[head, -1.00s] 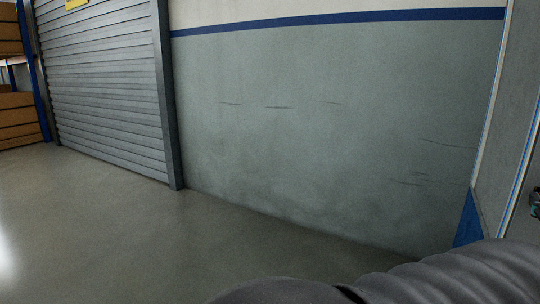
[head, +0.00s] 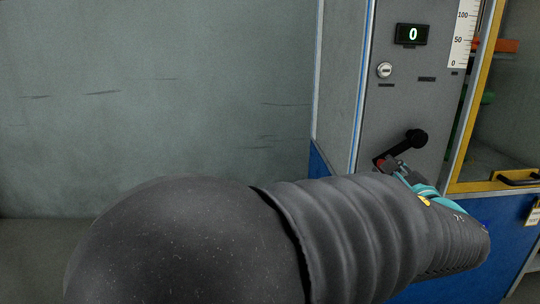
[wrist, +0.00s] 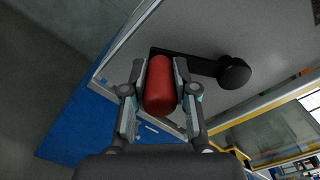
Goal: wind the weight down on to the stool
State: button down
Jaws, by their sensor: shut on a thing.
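A black crank (head: 404,147) is mounted on the grey panel of the test machine, at the right in the head view. Its round hub (wrist: 234,74) is at the upper right in the wrist view, and its arm runs left from there to a red handle (wrist: 160,88). My gripper (wrist: 159,100) is shut on the red handle, with a finger on each side of it. In the head view my gripper (head: 391,165) is small and partly hidden behind my arm. The weight and the stool cannot be made out in these frames.
Above the crank are a display (head: 412,34) reading 0, a round keyed knob (head: 384,70) and a scale (head: 463,32). A yellow-framed clear door (head: 463,150) is on the right. A grey wall (head: 150,100) stands at the left.

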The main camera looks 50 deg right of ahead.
jog(key=shift+d+f, duration=0.1)
dwell(0.5)
jog(key=c, duration=0.9)
grip_release()
jog(key=shift+s, duration=0.15)
jog(key=v, duration=1.2)
